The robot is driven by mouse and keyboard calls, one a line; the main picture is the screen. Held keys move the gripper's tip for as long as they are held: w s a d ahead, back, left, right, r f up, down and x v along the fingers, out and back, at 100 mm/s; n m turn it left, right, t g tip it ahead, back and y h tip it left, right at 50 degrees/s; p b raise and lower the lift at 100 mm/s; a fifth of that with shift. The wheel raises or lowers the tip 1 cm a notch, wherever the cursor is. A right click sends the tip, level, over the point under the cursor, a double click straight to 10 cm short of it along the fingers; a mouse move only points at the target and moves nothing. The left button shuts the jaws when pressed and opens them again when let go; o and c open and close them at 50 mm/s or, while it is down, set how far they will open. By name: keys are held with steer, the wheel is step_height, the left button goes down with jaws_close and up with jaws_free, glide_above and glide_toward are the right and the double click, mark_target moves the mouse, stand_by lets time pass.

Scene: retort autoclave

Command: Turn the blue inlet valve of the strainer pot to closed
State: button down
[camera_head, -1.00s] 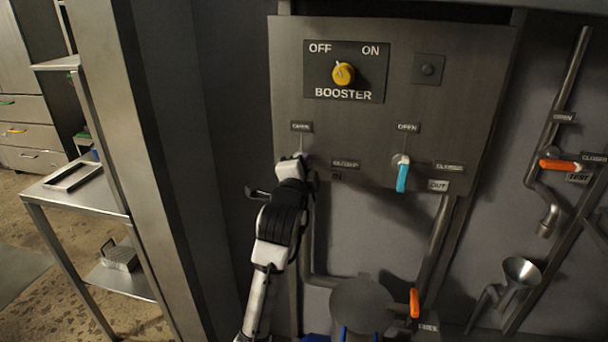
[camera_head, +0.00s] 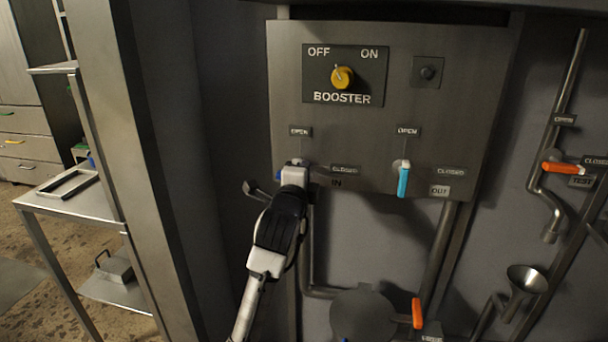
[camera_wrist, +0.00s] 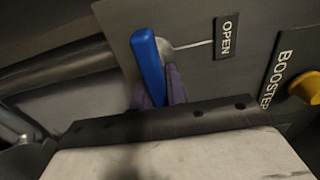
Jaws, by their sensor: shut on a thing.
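The blue inlet valve handle (camera_wrist: 148,65) shows in the wrist view, lying roughly across the line that runs to the OPEN label (camera_wrist: 226,38). My gripper (camera_wrist: 160,88) is shut on it, with a dark finger against its side. In the head view my gripper (camera_head: 296,168) is at the left valve of the panel, below its OPEN label (camera_head: 300,131) and left of its CLOSED label (camera_head: 345,170). It hides most of the handle there, so the exact angle is hard to tell. The IN label (camera_head: 337,183) is just right of it.
A light blue outlet handle (camera_head: 403,180) hangs downward to the right. The yellow booster knob (camera_head: 342,77) is above. Orange handles are at the lower pipe (camera_head: 417,313) and far right (camera_head: 560,168). A steel post (camera_head: 150,170) stands to the left.

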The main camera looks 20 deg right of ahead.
steer(key=c, duration=1.4)
jaws_free()
steer(key=shift+s+a, duration=0.1)
steer(key=b+v, duration=0.2)
steer(key=v, duration=1.1)
steer(key=shift+s+a, duration=0.2)
steer(key=shift+s, duration=0.05)
